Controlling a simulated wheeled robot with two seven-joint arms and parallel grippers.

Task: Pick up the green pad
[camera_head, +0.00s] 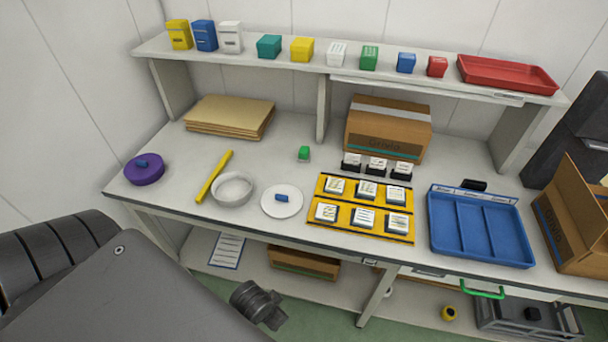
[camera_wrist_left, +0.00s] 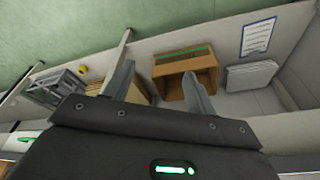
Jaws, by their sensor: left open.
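A small green block (camera_head: 304,154) sits alone on the worktop, left of the large carton, and could be the green pad. A green box (camera_head: 369,58) with white print stands on the upper shelf between a white box and a blue box. I cannot tell for sure which one is the pad. My left gripper (camera_wrist_left: 158,70) is open and empty in the left wrist view, its two fingers spread before the lower shelf. It is apart from both green things, which do not show there. My left arm fills the lower left of the head view. My right gripper is not in view.
The yellow stamp trays (camera_head: 363,229), blue tray (camera_head: 433,225) and carton (camera_head: 387,150) crowd the right. A white bowl (camera_head: 233,189), white plate (camera_head: 282,211) and yellow stick (camera_head: 214,176) lie left of centre. The shelf (camera_head: 305,69) overhangs the back. The worktop around the green block is clear.

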